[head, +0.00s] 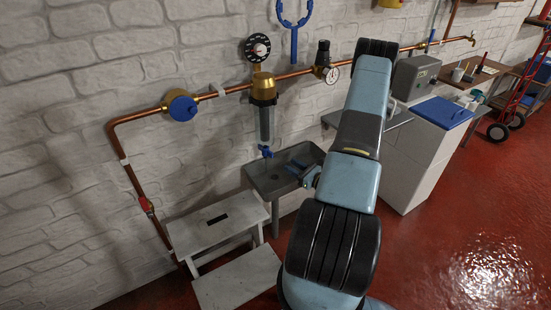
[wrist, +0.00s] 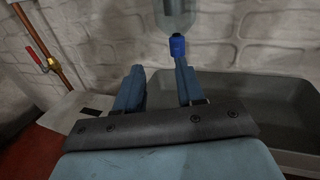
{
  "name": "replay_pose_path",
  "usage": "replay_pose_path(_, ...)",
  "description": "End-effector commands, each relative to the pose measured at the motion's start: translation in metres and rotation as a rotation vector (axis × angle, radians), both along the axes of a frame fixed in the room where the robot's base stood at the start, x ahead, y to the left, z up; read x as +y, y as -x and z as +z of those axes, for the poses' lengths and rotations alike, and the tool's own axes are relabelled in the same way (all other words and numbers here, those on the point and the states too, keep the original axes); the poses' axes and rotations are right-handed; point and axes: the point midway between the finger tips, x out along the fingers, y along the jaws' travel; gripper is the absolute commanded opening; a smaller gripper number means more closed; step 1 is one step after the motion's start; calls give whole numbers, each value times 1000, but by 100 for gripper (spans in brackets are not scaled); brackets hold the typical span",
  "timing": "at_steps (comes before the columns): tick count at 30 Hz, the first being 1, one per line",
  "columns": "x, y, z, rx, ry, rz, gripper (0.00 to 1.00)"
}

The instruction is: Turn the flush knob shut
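The small blue knob (head: 266,151) sits at the bottom of the clear filter housing (head: 264,122), above the grey sink; I take it as the flush knob. In the wrist view the knob (wrist: 178,47) shows just beyond the tip of my right finger, under the clear bowl (wrist: 177,15). My gripper (head: 298,167) is to the right of the knob and apart from it, over the sink. In the wrist view my gripper (wrist: 158,75) has its two blue fingers spread with nothing between them. The knob's turn position is too small to tell.
The grey sink (head: 252,176) lies below, with a white step stool (head: 215,226) to its left. Copper pipe runs along the brick wall with a blue-capped valve (head: 182,106), gauges and a red-handled valve (head: 146,205). A white cabinet (head: 412,165) stands right of my arm.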

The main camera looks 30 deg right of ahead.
Motion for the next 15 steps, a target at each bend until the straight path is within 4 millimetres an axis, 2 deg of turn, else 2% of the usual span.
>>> replay_pose_path(1, -5, 5, -12, 10, -15, -36, 38)
replay_pose_path(3, -11, 9, -22, 18, -25, -74, 38)
replay_pose_path(8, -16, 13, -34, 27, -35, -115, 38)
replay_pose_path(11, -15, 7, -34, 27, -35, -118, 38)
replay_pose_path(15, -11, -10, -34, 26, -35, -116, 38)
